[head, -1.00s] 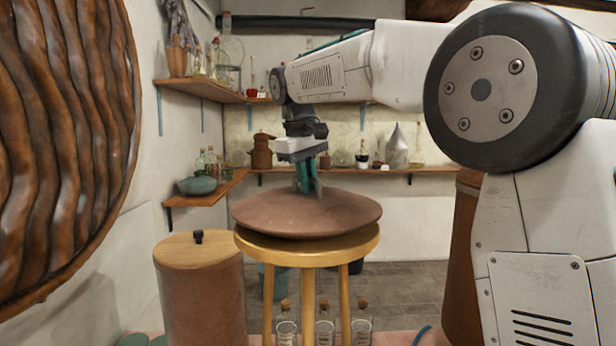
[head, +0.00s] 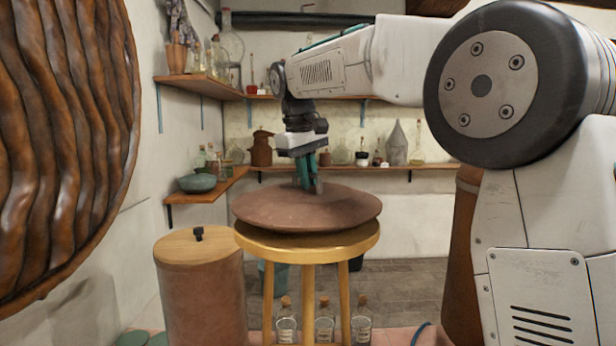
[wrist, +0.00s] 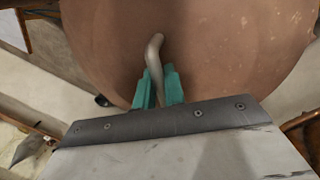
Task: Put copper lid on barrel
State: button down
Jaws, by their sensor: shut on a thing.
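The copper lid (head: 270,210) is a wide, shallow brown disc over the round wooden stool (head: 345,246). I cannot tell whether it touches the stool top or hovers just above it. My gripper (head: 308,186) points down at the lid's middle. In the wrist view, my gripper (wrist: 158,85) has its teal fingers shut on the lid's bent grey handle (wrist: 154,48), and the lid (wrist: 215,50) fills the upper part. A brown barrel-like body (head: 465,250) shows at the right, mostly hidden behind my arm; I cannot tell whether it is the barrel.
A brown cylinder (head: 200,300) with a wooden top and black knob stands close left of the stool. Several corked bottles (head: 324,320) stand low by the stool legs. A large ribbed brown object (head: 65,140) fills the left edge. Wall shelves (head: 390,167) hold vessels behind.

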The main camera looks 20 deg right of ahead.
jog(key=shift+f, duration=0.75)
jog(key=shift+f, duration=0.2)
dwell(0.6)
jog(key=c, duration=1.4)
grip_release()
jog(key=r, duration=0.2)
jog(key=a+r, duration=0.1)
jog(key=r, duration=0.4)
jog(key=shift+s+a+r, duration=0.2)
jog(key=shift+s+r, duration=0.1)
jog(key=shift+s, duration=0.1)
jog(key=m, duration=0.1)
send_over(332, 206)
notch_tip(332, 206, down, 3)
jog(key=shift+r, duration=0.1)
jog(key=s+f+m, duration=0.1)
jog(key=s+f, duration=0.6)
jog(key=s, duration=0.2)
jog(key=s+d+f+m+y, duration=0.1)
jog(key=s+f, duration=0.7)
jog(key=s+d+f+m+y, duration=0.1)
jog(key=s+f, duration=0.6)
jog(key=s, duration=0.2)
jog(key=shift+s+f+m+t, duration=0.2)
jog(key=shift+s+m+t, duration=0.1)
jog(key=shift+s, duration=0.05)
